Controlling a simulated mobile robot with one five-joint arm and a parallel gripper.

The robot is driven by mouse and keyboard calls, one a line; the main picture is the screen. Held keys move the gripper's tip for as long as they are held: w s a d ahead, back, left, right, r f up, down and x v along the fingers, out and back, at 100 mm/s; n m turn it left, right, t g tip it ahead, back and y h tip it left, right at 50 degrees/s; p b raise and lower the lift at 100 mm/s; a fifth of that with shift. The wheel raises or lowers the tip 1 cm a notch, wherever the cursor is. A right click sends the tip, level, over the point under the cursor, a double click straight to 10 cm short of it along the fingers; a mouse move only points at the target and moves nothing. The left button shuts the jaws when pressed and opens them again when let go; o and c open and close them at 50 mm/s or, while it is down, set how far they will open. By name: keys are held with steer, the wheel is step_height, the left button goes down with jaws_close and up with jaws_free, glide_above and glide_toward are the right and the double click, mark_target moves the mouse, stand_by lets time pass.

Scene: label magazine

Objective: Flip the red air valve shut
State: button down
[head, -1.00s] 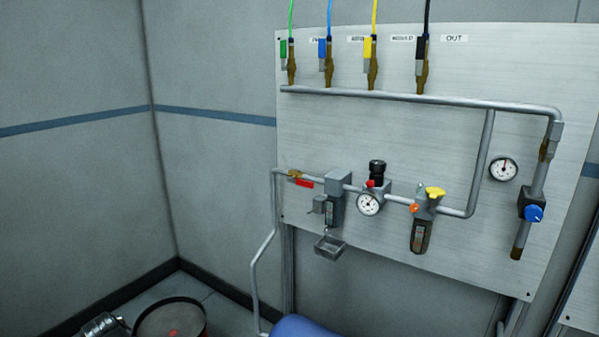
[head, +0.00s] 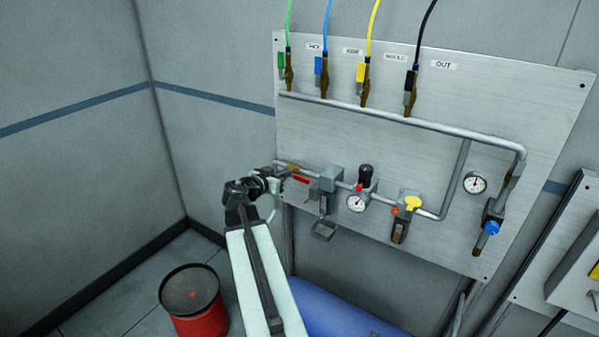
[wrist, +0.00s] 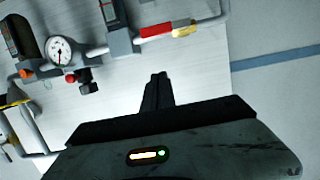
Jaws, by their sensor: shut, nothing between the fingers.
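The red air valve handle (head: 300,179) is at the left end of the lower pipe on the metal panel, next to its brass body (head: 292,168). The handle points right, roughly along the pipe. In the wrist view, which shows the panel upside down, the red handle (wrist: 156,30) lies beside the brass body (wrist: 185,31). My gripper (head: 281,174) is just left of the valve in the head view. Its shut, empty fingers (wrist: 158,78) point towards the handle in the wrist view, with a visible gap between. Depth to the handle is hard to tell.
Right of the valve are a grey box (head: 331,178), a gauge (head: 356,203) and a yellow-topped unit (head: 412,203). A red drum (head: 198,318) stands on the floor left of a blue tank (head: 340,307).

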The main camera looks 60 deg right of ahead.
steer(key=b, duration=0.3)
glide_above(299, 176)
steer(key=s+a, duration=0.2)
step_height(299, 176, down, 3)
steer(key=shift+w+a+f+b, duration=0.1)
steer(key=shift+a+f+b, duration=0.05)
steer(key=shift+f+b, duration=0.75)
steer(key=shift+w+a+f+b, duration=0.1)
steer(key=shift+f+b, duration=0.75)
steer(key=shift+f, duration=0.05)
